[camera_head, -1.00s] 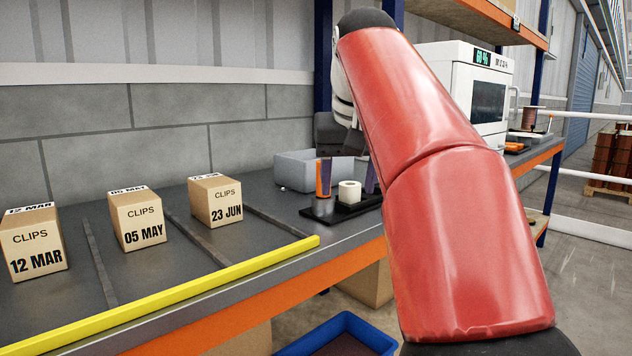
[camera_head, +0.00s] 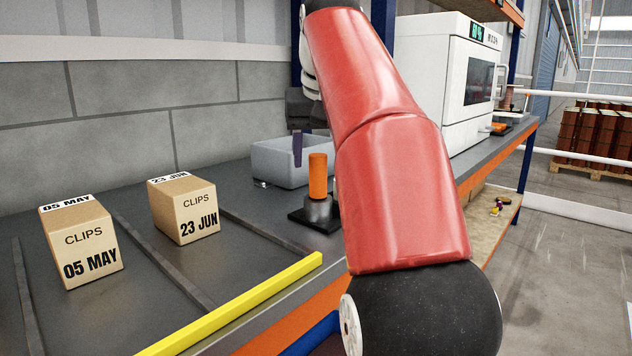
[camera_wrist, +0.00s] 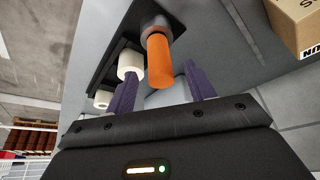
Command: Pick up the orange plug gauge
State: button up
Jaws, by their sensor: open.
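The orange plug gauge (camera_head: 318,176) stands upright, its grey metal lower end in a black holder (camera_head: 300,214) on the bench. In the wrist view, the orange plug gauge (camera_wrist: 160,62) shows its orange handle toward me, between my purple fingers in the picture. My gripper (camera_wrist: 160,74) is open and empty, with a visible gap on both sides of the handle.
Two white-topped cylinders, one nearer (camera_wrist: 130,62) and one farther (camera_wrist: 103,98), stand in the same holder. A grey bin (camera_head: 280,165) is behind the gauge. Clips boxes (camera_head: 185,208) stand to the left. A yellow strip (camera_head: 240,300) edges the bench. A white oven (camera_head: 450,90) is right.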

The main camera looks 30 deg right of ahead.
aim_at(317, 173)
jog(key=x, duration=0.5)
jog(key=shift+w, duration=0.15)
jog(key=shift+c, duration=0.3)
